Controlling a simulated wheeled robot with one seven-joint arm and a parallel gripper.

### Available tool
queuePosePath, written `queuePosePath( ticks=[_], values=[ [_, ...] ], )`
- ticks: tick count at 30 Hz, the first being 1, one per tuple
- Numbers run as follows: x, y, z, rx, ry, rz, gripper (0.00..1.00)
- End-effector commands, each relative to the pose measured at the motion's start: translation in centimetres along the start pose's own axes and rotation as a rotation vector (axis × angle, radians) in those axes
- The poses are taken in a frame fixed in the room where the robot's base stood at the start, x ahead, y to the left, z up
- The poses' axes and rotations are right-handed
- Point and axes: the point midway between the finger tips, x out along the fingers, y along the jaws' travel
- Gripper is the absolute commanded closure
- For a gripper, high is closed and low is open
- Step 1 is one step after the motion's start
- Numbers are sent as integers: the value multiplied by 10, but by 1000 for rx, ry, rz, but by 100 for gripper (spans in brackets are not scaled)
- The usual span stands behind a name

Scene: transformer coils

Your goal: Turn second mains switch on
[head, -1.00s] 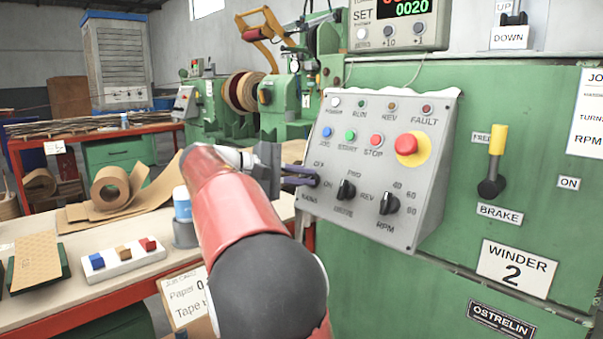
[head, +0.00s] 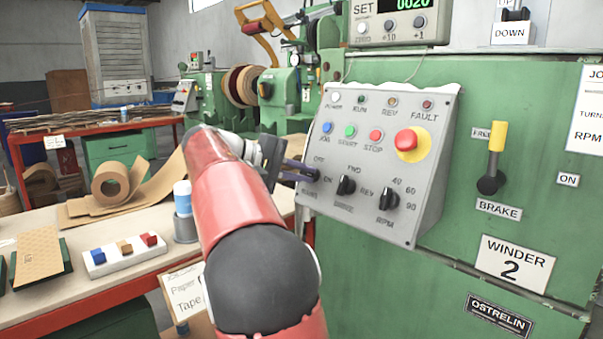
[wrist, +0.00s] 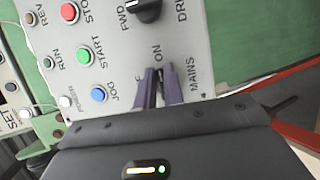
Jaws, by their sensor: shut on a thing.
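The grey sloped control panel (head: 375,225) of Winder 2 carries the mains switch (head: 313,175) at its lower left, with OFF and ON labels beside it and MAINS below. My gripper (head: 303,172) reaches it from the left, its purple fingers at the panel face. In the wrist view, the fingers (wrist: 160,90) are close together around the switch, next to the ON label, and hide most of it. The switch's exact angle cannot be told. The gripper is shut on it.
The drive knob (head: 346,185), RPM knob (head: 389,200), push buttons and red emergency stop (head: 406,140) share the panel. A brake lever (head: 495,160) stands to the right.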

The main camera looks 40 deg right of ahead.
Motion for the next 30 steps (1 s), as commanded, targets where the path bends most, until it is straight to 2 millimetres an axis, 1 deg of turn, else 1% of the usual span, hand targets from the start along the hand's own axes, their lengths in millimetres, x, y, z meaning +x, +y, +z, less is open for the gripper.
queuePosePath(
  ticks=[4,5,9,10,17,20,23,30],
  values=[
    [0,-2,0,-1,-1,-3,100],
    [0,-2,0,-1,-1,-3,89],
    [0,-1,0,-2,0,-2,70],
    [0,-1,0,-1,-1,-2,68],
    [0,-1,0,-1,0,-1,68],
    [-4,0,0,-1,1,0,68],
    [-17,0,-1,-1,2,0,68],
    [-59,0,-1,-1,2,0,68]
  ],
)
